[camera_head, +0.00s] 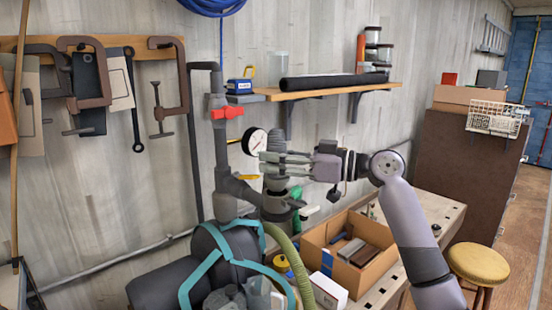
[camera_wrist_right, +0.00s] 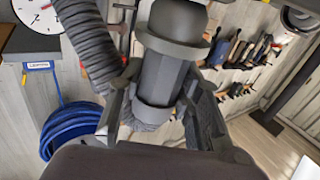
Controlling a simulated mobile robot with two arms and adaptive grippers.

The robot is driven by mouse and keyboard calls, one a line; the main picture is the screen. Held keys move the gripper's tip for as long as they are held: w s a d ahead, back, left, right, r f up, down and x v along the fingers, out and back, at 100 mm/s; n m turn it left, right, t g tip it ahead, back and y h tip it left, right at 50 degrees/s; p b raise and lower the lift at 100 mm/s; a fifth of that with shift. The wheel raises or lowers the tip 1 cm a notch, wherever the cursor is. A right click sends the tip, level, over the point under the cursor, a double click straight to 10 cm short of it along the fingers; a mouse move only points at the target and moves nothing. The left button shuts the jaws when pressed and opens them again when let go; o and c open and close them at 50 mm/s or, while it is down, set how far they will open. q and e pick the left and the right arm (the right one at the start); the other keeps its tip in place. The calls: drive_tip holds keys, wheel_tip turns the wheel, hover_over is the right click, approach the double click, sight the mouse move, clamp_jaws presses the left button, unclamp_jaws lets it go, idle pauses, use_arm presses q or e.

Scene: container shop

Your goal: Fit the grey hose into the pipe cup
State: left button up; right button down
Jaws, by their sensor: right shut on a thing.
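My right gripper (camera_head: 272,163) comes in from the right at the pipework and is shut on the grey hose's smooth end piece. In the right wrist view this end piece (camera_wrist_right: 163,78) sits between the fingers, and the ribbed grey hose (camera_wrist_right: 88,42) bends past on the left. The wide dark rim of the pipe cup (camera_wrist_right: 172,46) is in line with the end piece and appears to meet it; I cannot tell how deep it goes in. In the head view the cup (camera_head: 275,207) is directly below the gripper. My left gripper is not in view.
A pressure gauge (camera_head: 254,142) and a red-handled valve (camera_head: 227,113) are close left of the gripper. A wall shelf (camera_head: 330,91) is above. Below are a cardboard box (camera_head: 318,241), a green hose (camera_head: 290,255) and a workbench (camera_head: 437,210). A stool (camera_head: 477,264) stands right.

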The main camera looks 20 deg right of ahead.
drive_tip(key=shift+b, duration=0.45)
idle(1.3)
drive_tip(key=shift+f+b, duration=1.35)
drive_tip(key=shift+b, duration=0.3)
idle(0.9)
drive_tip(key=c, duration=1.1)
unclamp_jaws()
drive_tip(key=v, duration=1.2)
drive_tip(key=shift+s, duration=0.1)
